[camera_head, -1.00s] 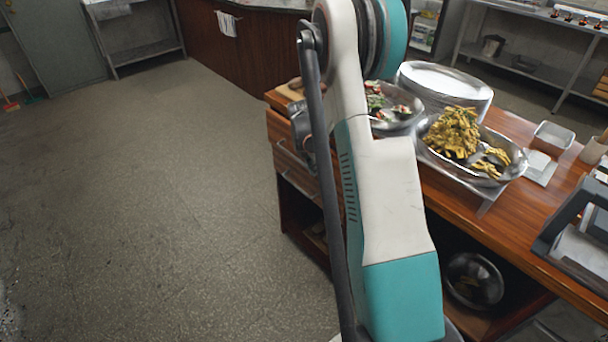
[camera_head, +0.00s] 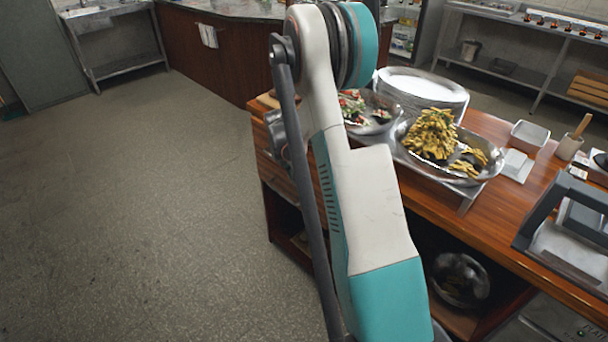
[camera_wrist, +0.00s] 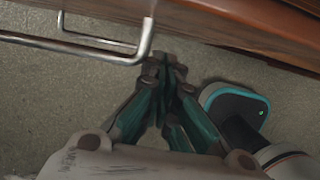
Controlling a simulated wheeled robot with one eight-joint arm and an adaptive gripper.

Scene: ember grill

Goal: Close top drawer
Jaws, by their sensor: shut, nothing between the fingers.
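The wooden counter with the drawers (camera_head: 262,140) stands right of centre in the head view, and my arm covers much of its drawer front. How far the top drawer stands out cannot be told there. In the wrist view a metal bar handle (camera_wrist: 75,48) runs in from the left at the top, with a second, thinner bar (camera_wrist: 100,40) beyond it. A reddish wooden edge (camera_wrist: 240,35) crosses the upper right. My gripper (camera_wrist: 165,62) is shut and empty, just right of the near handle's bent end. Whether it touches the handle or wood is unclear.
On the counter top are a plate stack (camera_head: 422,88), a tray of yellow food (camera_head: 435,140), a white container (camera_head: 530,135) and a grey press-like appliance (camera_head: 570,235). A metal bowl (camera_head: 460,280) sits on the shelf below. The floor (camera_head: 130,200) to the left is clear.

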